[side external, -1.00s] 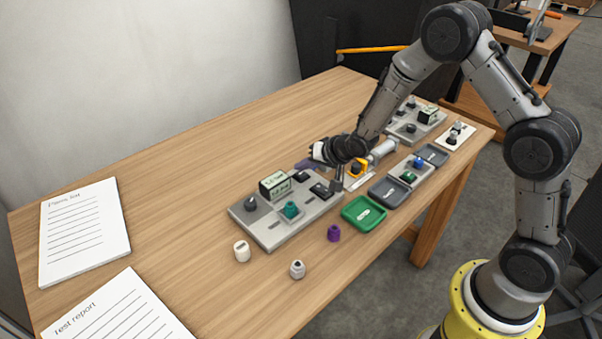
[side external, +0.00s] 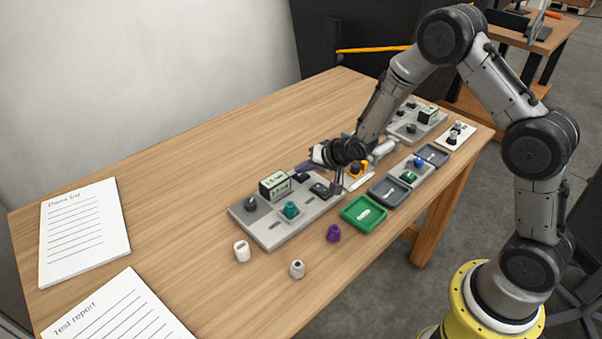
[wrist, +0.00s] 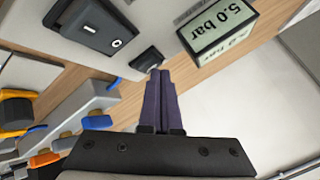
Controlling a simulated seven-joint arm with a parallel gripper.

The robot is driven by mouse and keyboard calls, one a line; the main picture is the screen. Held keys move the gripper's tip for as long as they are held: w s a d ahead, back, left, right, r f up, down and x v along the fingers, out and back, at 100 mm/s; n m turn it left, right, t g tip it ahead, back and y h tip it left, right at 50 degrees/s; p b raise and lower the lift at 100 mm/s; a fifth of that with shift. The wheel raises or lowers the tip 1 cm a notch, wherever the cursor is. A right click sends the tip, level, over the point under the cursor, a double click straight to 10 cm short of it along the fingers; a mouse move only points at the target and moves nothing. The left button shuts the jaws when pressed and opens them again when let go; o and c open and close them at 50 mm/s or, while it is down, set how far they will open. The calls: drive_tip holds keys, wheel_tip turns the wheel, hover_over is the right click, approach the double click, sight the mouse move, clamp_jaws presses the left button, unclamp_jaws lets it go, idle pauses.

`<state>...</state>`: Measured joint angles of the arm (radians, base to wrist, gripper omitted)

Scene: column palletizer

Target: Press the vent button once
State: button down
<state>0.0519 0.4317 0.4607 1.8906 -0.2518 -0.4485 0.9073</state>
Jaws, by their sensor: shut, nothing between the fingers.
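A grey panel (side external: 275,236) lies on the table. At its back edge is a small dark button-like part (side external: 301,177), also seen in the wrist view (wrist: 147,58); no readable label marks it as the vent button. My gripper (side external: 299,168) is over the panel's back right part, with its purple fingers shut and empty. In the wrist view the fingertips (wrist: 161,73) appear right beside the dark part; I cannot tell whether they touch it. The display box (wrist: 222,35) reads 5.0 bar and stands close to the fingers.
A black rocker-like switch (wrist: 90,33) is on the panel near the fingers. Green (side external: 351,221) and grey trays lie at right. A white cap (side external: 242,251) and purple cap (side external: 333,233) stand in front.

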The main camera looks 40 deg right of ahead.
sight(304, 176)
drive_tip(key=shift+f, duration=0.3)
idle(0.4)
drive_tip(key=shift+r, duration=0.95)
drive_tip(key=shift+r, duration=2.55)
